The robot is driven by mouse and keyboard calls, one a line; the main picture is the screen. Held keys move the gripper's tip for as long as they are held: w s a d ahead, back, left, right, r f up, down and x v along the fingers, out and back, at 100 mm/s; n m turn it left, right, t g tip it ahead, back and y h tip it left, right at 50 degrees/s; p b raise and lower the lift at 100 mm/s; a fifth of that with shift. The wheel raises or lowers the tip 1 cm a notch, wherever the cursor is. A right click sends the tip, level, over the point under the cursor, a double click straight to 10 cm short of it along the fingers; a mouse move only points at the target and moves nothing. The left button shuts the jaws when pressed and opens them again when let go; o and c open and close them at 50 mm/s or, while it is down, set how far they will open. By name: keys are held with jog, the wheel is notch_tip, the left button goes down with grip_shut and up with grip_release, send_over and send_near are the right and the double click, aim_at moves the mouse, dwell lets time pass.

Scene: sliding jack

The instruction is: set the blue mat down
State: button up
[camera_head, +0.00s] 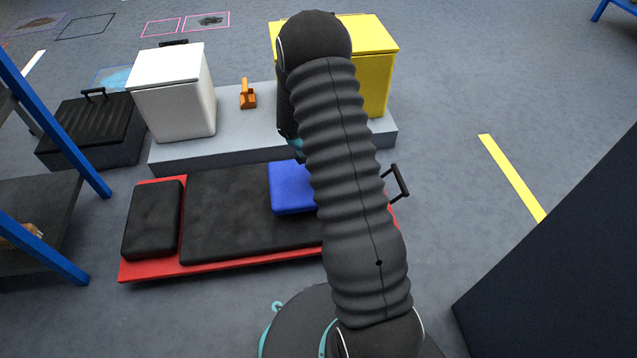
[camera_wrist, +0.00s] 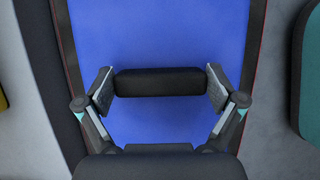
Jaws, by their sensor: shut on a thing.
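The blue mat (camera_head: 290,187) shows left of my arm in the head view, over the right part of a low red-framed board with black pads. In the wrist view the blue mat (camera_wrist: 160,40) fills the middle. My gripper (camera_wrist: 160,82) is shut on a black bar-shaped grip (camera_wrist: 160,82) in front of the blue surface, one finger at each end. In the head view my arm hides the gripper's fingers and the mat's right part. I cannot tell whether the mat touches the board or hangs just above it.
The red board (camera_head: 210,266) carries a black cushion (camera_head: 153,220) and a long black pad (camera_head: 235,215). Behind it, a grey platform (camera_head: 180,157) holds a white box (camera_head: 175,95), an orange object (camera_head: 248,95) and a yellow box (camera_head: 378,75). A dark panel (camera_head: 560,270) stands right.

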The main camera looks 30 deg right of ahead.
jog(key=shift+f+b, duration=0.35)
jog(key=shift+f, duration=1.8)
jog(key=shift+f, duration=0.2)
jog(key=o, duration=1.2)
jog(key=shift+r, duration=0.1)
